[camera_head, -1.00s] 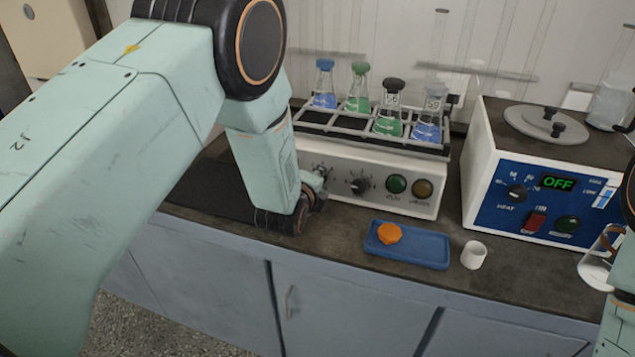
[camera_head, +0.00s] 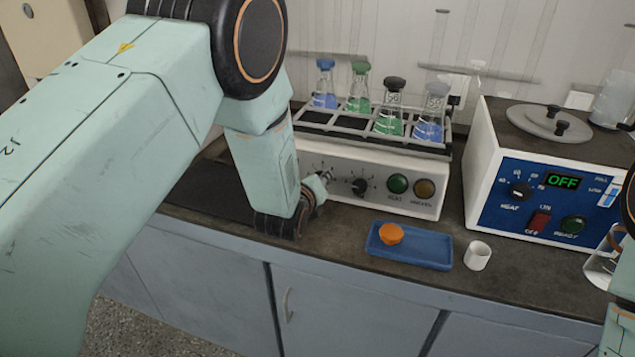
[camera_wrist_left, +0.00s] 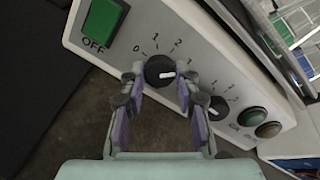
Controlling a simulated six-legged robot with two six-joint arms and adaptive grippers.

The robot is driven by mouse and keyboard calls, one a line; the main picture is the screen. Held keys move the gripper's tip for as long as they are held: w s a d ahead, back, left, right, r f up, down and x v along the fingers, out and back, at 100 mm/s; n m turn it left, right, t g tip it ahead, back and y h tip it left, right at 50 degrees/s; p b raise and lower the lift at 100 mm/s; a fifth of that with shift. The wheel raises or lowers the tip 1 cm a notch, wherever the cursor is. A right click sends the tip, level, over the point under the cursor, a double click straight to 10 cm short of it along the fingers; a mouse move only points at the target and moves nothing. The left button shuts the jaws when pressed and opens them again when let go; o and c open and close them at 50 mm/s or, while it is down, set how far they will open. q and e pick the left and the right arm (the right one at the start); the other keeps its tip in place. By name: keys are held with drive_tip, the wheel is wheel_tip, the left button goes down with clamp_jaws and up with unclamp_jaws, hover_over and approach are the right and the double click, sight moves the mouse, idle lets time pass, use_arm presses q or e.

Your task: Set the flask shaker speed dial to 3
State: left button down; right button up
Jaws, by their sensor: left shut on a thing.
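The flask shaker (camera_head: 345,178) is a pale box with a wire rack of stoppered flasks on top. Its left black dial (camera_wrist_left: 160,72) has a white pointer line and a printed number scale; the line points roughly right in the left wrist view, and I cannot tell which number it meets. My left gripper (camera_wrist_left: 161,80) is shut on this dial, one finger on each side. In the head view my left gripper (camera_head: 318,186) is at the panel's left part, and my wrist hides much there. My right gripper is not in view.
A second dial (camera_head: 359,187) and round green (camera_head: 398,184) and amber (camera_head: 424,189) buttons are close on the right. A green switch (camera_wrist_left: 104,21) sits left of the dial. A blue tray (camera_head: 425,255) with an orange item, a white cup (camera_head: 477,255) and a blue-panelled heater (camera_head: 545,205) stand farther right.

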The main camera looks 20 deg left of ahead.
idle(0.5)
use_arm(q)
drive_tip(key=c, duration=1)
unclamp_jaws()
drive_tip(key=shift+s, duration=0.1)
drive_tip(key=v, duration=1.2)
